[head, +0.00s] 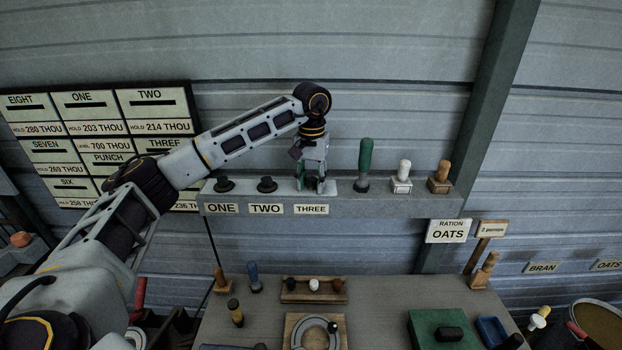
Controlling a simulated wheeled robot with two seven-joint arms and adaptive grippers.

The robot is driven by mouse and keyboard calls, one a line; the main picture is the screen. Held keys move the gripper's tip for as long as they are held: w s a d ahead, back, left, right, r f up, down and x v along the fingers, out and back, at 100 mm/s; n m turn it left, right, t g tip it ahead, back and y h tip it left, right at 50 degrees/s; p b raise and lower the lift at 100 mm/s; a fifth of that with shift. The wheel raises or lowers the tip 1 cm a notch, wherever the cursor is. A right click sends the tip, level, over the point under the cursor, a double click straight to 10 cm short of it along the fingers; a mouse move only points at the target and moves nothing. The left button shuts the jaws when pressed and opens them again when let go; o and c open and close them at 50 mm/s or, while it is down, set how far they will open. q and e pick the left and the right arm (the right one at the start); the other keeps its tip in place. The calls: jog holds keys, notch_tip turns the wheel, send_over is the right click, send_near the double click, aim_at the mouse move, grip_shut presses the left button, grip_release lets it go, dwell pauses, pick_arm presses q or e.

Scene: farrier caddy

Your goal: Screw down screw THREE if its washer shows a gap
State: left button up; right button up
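A grey ledge (400,207) on the wall carries black-headed screws above labels. Screw ONE (223,184) and screw TWO (267,184) stand at its left, above the labels ONE (222,208) and TWO (266,208). My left gripper (313,186) points down at the place above the label THREE (311,209). Its fingers hide screw THREE and its washer, so I cannot see any gap there. The fingers are low at the ledge top, but whether they grip the screw is unclear. My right gripper is not in view.
A green-handled tool (366,160), a white-knobbed piece (402,177) and an orange-brown knob (441,175) stand right of my gripper on the ledge. Below, a workbench (385,300) holds a horseshoe board (290,330), a green block (424,325) and several handled tools.

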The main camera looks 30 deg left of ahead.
pick_arm(q)
jog(key=shift+n, duration=0.3)
jog(key=shift+f+n, duration=0.1)
jog(key=shift+n, duration=2.6)
grip_shut()
jog(key=shift+m, duration=2)
